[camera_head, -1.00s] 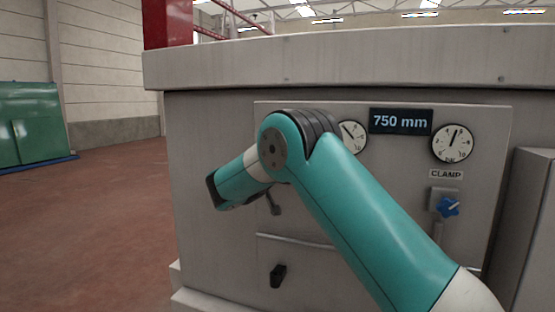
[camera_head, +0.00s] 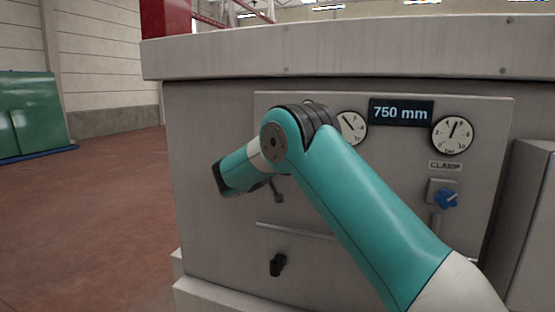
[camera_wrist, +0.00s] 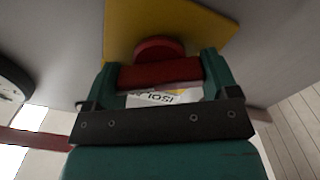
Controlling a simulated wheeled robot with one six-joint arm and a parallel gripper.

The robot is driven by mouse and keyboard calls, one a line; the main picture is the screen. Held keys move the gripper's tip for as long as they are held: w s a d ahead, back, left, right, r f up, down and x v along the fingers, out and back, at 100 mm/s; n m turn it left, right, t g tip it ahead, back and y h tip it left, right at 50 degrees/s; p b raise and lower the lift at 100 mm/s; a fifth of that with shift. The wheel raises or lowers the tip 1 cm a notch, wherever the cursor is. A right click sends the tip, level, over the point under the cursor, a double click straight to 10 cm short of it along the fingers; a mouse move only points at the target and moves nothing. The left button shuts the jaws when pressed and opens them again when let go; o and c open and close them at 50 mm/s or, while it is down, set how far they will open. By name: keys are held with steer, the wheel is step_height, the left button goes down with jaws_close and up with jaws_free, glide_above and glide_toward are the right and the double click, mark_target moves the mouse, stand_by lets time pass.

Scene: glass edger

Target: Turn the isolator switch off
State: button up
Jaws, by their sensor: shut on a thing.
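The isolator switch shows in the wrist view as a red handle (camera_wrist: 160,72) with a round red hub behind it, on a yellow plate (camera_wrist: 195,25). My gripper (camera_wrist: 160,75) has its two green fingers at the two ends of the red handle, shut on it. The handle lies crosswise between the fingers. A white label (camera_wrist: 152,99) reading "ISOL", upside down and partly covered, shows just below the handle. In the head view my arm crosses the grey machine front, and the switch and gripper jaws do not show.
A grey cabinet (camera_head: 525,225) stands at right. Open floor (camera_head: 90,215) lies left, with a green cabinet (camera_head: 32,112) beyond.

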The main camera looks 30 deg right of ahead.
steer(key=n, duration=0.5)
steer(key=shift+a+n, duration=0.1)
steer(key=shift+n, duration=0.3)
steer(key=n+p, duration=0.1)
steer(key=n, duration=0.2)
steer(key=n+p, duration=0.1)
steer(key=n, duration=0.1)
steer(key=shift+w+f+n, duration=0.1)
steer(key=shift+f+n, duration=0.1)
steer(key=shift+n, duration=0.2)
steer(key=o, duration=0.8)
steer(key=shift+a, duration=0.1)
steer(key=b+v, duration=0.7)
steer(key=v, duration=1)
steer(key=shift+a+b, duration=0.2)
steer(key=shift+b, duration=0.1)
steer(key=shift+f, duration=0.15)
